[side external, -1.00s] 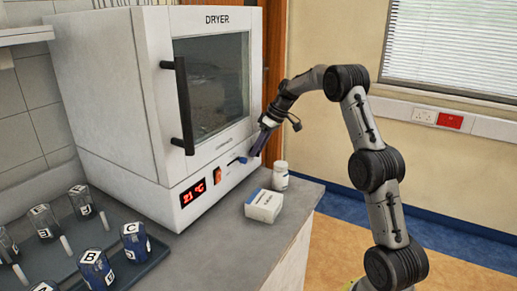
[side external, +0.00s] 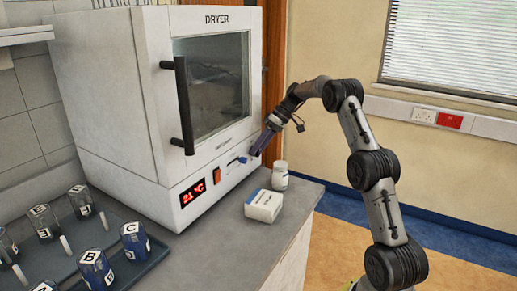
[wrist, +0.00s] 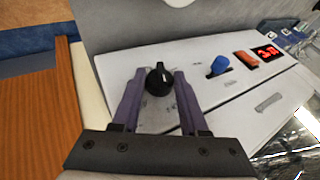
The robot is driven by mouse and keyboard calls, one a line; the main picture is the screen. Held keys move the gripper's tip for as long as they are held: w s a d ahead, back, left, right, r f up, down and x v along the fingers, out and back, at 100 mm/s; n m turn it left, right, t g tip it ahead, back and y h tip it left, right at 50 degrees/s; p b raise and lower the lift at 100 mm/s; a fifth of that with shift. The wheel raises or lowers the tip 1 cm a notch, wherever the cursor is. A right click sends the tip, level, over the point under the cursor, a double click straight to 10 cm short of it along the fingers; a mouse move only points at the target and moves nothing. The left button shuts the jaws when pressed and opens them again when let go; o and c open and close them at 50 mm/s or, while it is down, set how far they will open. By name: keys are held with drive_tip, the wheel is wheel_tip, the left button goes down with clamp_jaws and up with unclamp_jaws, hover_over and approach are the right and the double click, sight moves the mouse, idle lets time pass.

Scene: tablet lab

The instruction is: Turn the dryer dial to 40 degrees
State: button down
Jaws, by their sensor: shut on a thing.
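The white dryer (side external: 110,90) stands on the bench with its door shut. Its red display (side external: 193,192) reads 21 °C; it also shows in the wrist view (wrist: 267,52). The black dial (wrist: 158,79) is on the front panel, between the two purple fingers of my gripper (wrist: 159,74). My gripper is shut on the dial. In the side view my gripper (side external: 256,150) is at the right end of the dryer's lower panel and hides the dial. A blue knob (wrist: 219,64) sits beside the dial, apart from my fingers.
An orange-red switch (side external: 217,176) lies between display and blue knob. A white box (side external: 264,206) and a white bottle (side external: 280,176) stand on the bench just below my gripper. A tray (side external: 150,262) of labelled jars is at the lower left.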

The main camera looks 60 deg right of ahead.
drive_tip(key=y, duration=0.2)
drive_tip(key=m+y, duration=0.1)
drive_tip(key=y, duration=0.1)
drive_tip(key=t+y, duration=0.1)
drive_tip(key=y, duration=0.2)
drive_tip(key=shift+d+f+m, duration=0.35)
drive_tip(key=shift+m, duration=0.05)
drive_tip(key=shift+y, duration=0.3)
drive_tip(key=c, duration=0.7)
unclamp_jaws()
